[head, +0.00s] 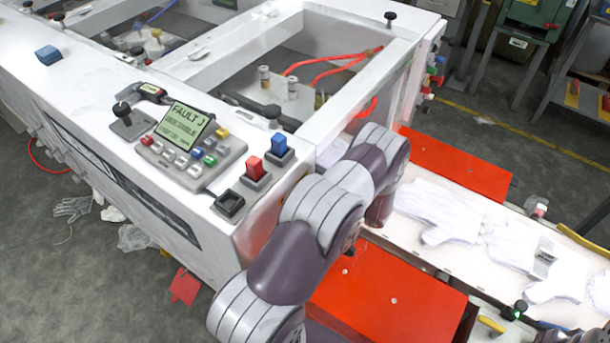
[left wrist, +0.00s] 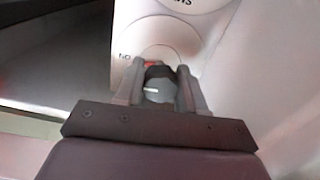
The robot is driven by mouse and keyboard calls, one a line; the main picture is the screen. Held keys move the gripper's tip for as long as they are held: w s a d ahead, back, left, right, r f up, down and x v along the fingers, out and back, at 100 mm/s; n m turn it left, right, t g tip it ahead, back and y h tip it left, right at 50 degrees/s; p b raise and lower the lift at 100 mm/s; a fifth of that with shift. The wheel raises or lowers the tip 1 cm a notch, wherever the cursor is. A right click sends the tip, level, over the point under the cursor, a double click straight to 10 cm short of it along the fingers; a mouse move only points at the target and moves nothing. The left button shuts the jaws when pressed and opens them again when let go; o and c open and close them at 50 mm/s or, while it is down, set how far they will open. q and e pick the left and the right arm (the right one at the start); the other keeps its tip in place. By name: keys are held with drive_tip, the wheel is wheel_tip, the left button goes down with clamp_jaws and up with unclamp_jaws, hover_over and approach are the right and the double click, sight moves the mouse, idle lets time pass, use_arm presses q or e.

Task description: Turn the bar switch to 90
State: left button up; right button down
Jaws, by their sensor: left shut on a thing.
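The bar switch (left wrist: 160,84) shows in the left wrist view as a dark grey knob with a short white line on its face, lying roughly level and towards the left. It sits in front of a pale round plate (left wrist: 178,38) with partly readable dark lettering. A small orange-red patch shows just above the knob. My left gripper (left wrist: 159,77) has one finger on each side of the knob and is shut on it. In the head view, I cannot make out the switch or a gripper; a purple and grey arm of mine crosses the middle. My right gripper is not in view.
In the head view, a white machine carries a control panel (head: 190,150) with a "FAULT" display, a red switch (head: 254,170) and a blue switch (head: 278,148). Red covers (head: 385,300) and a belt with white gloves (head: 440,212) lie to the right.

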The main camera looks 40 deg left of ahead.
use_arm(q)
drive_tip(key=shift+m, duration=0.7)
drive_tip(key=o, duration=1.1)
drive_tip(key=shift+c, duration=0.2)
drive_tip(key=shift+w+d+f+b, duration=0.1)
drive_tip(key=shift+d+f+b, duration=0.05)
drive_tip(key=shift+d+b, duration=0.25)
drive_tip(key=w+d+b, duration=0.1)
drive_tip(key=d+b, duration=0.2)
drive_tip(key=d, duration=0.9)
